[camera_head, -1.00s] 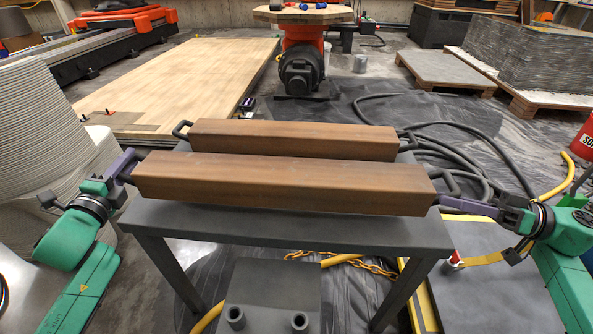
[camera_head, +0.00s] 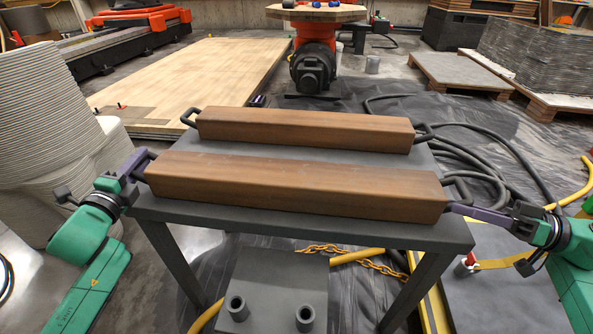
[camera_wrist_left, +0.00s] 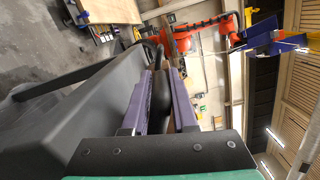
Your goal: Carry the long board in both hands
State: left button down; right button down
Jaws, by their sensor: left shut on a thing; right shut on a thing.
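The long brown board (camera_head: 300,187) is the front one of two similar boards over a dark grey table. It has a dark handle at each end. My left gripper (camera_head: 147,170) is shut on its left handle; in the left wrist view the purple fingers (camera_wrist_left: 160,112) lie on either side of the dark handle (camera_wrist_left: 161,90). My right gripper (camera_head: 456,206) is shut on the right handle (camera_head: 461,186). The board looks about level. I cannot tell whether its underside touches the table.
The dark table (camera_head: 300,231) has a low grey block (camera_head: 272,285) with two round sockets before it. A second board (camera_head: 305,130) with handles lies behind. Dark hoses (camera_head: 490,150) and a yellow chain (camera_head: 350,258) lie on the floor. A pale ribbed stack (camera_head: 50,120) stands left.

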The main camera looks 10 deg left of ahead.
pick_arm(q)
jog(key=c, duration=0.7)
grip_release()
jog(key=shift+s, duration=0.1)
pick_arm(e)
jog(key=c, duration=0.8)
grip_release()
jog(key=shift+o, duration=0.2)
jog(key=shift+s+d, duration=0.1)
jog(key=shift+d, duration=0.05)
pick_arm(q)
jog(key=s+d, duration=0.1)
jog(key=s, duration=1)
jog(key=shift+s+d, duration=0.4)
pick_arm(e)
jog(key=v, duration=1.1)
jog(key=shift+d, duration=0.4)
pick_arm(q)
jog(key=shift+f, duration=0.1)
pick_arm(e)
jog(key=shift+s, duration=0.1)
